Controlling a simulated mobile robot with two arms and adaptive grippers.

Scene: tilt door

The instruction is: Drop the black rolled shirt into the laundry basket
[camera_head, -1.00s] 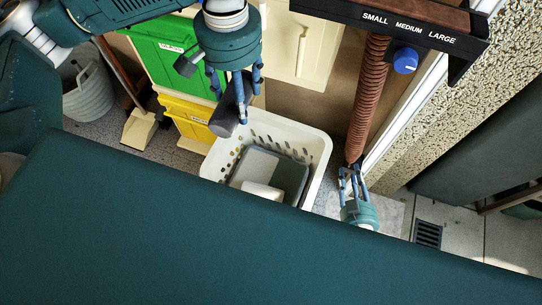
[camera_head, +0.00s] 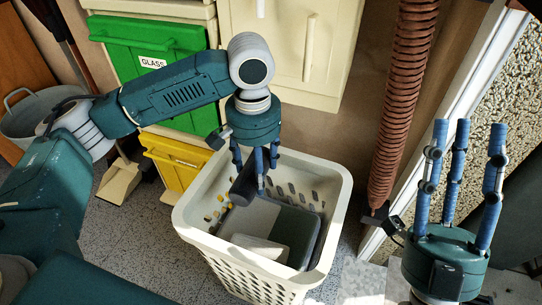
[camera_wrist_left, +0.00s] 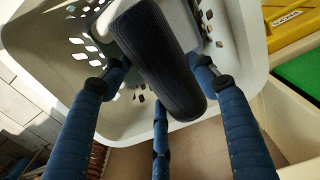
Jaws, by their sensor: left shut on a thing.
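The black rolled shirt (camera_head: 243,186) is a dark cylinder held between the fingers of my left gripper (camera_head: 256,172). It also shows large in the left wrist view (camera_wrist_left: 160,60), tilted, with blue fingers on both sides and one below. The white laundry basket (camera_head: 338,215) stands on the floor, and the shirt is over its back left part; I cannot tell whether it is below the rim. The basket also shows behind the shirt in the left wrist view (camera_wrist_left: 245,25). My right gripper (camera_head: 462,185) is open and empty, fingers up, to the right of the basket.
Grey and white items (camera_head: 270,235) lie in the basket. Green (camera_head: 150,55) and yellow (camera_head: 172,160) bins stand behind left, with a dustpan (camera_head: 119,182) and a grey tub (camera_head: 35,120). A brown ribbed hose (camera_head: 400,100) hangs behind right.

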